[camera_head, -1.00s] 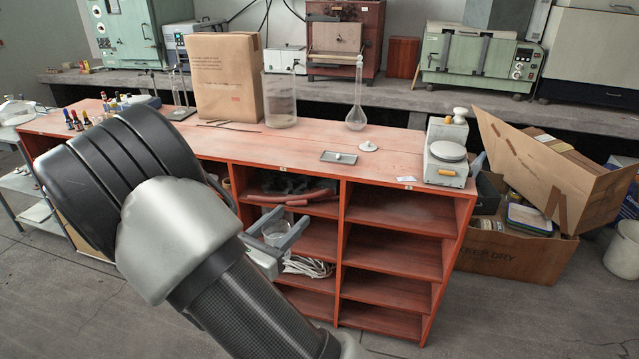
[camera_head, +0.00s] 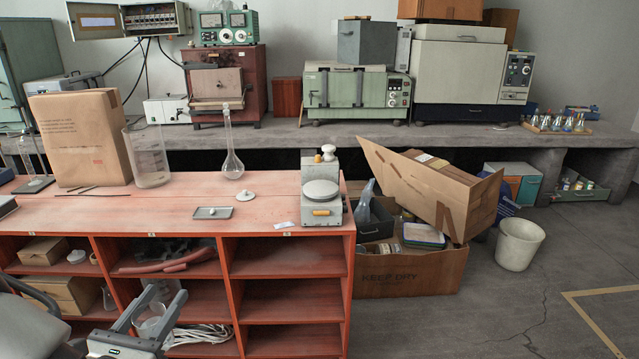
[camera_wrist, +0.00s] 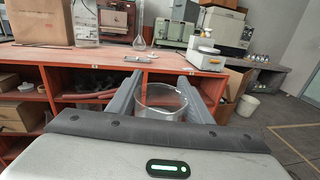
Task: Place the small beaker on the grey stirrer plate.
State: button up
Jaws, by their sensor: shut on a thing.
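The small beaker (camera_wrist: 162,98) is clear glass and sits upright between the two grey fingers of my gripper (camera_wrist: 158,78) in the wrist view. My gripper (camera_head: 166,296) is shut on the beaker (camera_head: 152,326) in the head view, in front of the red shelf unit and below its top. The fingers partly cover the glass. The grey stirrer plate (camera_head: 321,189) has a round top and stands at the right end of the red top, up and to the right of my gripper. It also shows in the wrist view (camera_wrist: 207,50). Its round top is bare.
On the red top (camera_head: 400,0) stand a cardboard box (camera_head: 80,140), a large beaker (camera_head: 147,158), a flask (camera_head: 232,165), a small tray (camera_head: 213,213) and a white lid (camera_head: 245,196). An open carton (camera_head: 410,275) is right of the unit.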

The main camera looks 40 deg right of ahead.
aim_at(317, 188)
jog(key=l+u, duration=0.15)
jog(key=l, duration=0.3)
jog(key=l+u, duration=0.15)
jog(key=l, duration=0.35)
jog(key=l+u, duration=0.15)
jog(key=l, duration=0.3)
jog(key=k+l+u, duration=0.15)
jog(key=l, duration=0.3)
jog(key=k+l+u, duration=0.15)
jog(key=l, duration=0.35)
jog(key=l+u, duration=0.15)
jog(key=l, duration=0.3)
